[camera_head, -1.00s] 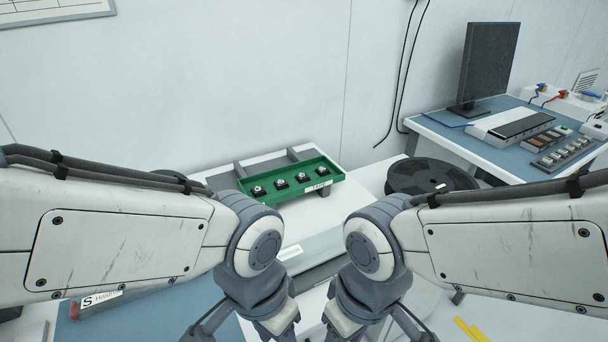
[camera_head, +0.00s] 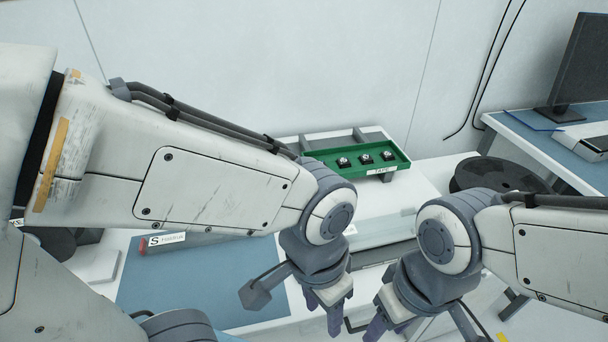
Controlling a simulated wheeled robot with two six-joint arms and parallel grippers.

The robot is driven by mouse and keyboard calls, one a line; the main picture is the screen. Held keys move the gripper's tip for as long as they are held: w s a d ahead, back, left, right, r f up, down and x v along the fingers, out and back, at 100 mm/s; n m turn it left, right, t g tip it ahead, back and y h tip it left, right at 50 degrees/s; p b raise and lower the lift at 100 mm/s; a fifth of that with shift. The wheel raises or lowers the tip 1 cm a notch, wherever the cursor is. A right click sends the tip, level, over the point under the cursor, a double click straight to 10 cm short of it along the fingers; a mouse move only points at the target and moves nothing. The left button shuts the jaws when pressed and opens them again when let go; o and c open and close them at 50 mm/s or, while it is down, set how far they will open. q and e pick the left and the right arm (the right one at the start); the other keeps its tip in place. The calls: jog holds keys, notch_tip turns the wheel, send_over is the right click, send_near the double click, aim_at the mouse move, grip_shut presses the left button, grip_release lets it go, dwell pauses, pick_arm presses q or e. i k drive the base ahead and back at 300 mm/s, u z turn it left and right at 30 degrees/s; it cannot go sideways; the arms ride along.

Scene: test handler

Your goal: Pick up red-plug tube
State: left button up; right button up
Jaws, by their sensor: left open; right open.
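A long tube (camera_head: 212,238) with a red plug (camera_head: 142,247) at its left end and a white label marked "S" lies at the back of the blue mat (camera_head: 215,290). My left arm passes in front of it, and its right part is hidden. My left gripper (camera_head: 329,310) is open and empty, pointing down at the lower middle, to the right of the tube and apart from it. My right gripper (camera_head: 385,325) is open and empty, close beside the left one at the lower edge. Its fingertips are partly cut off.
A green tray (camera_head: 400,158) with several small black parts stands at the back on a grey rack. A black reel (camera_head: 497,176) lies to its right. A side bench (camera_head: 520,135) with a monitor (camera_head: 580,65) is at the right. The blue mat left of my grippers looks mostly clear.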

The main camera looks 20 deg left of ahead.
aim_at(156, 244)
jog(key=u, duration=0.2)
jog(key=k, duration=0.55)
jog(key=u, duration=0.55)
jog(key=k, duration=0.7)
jog(key=u, duration=1.05)
jog(key=i, duration=1.3)
jog(key=z, duration=0.9)
jog(key=i, duration=0.4)
jog(key=z, duration=0.5)
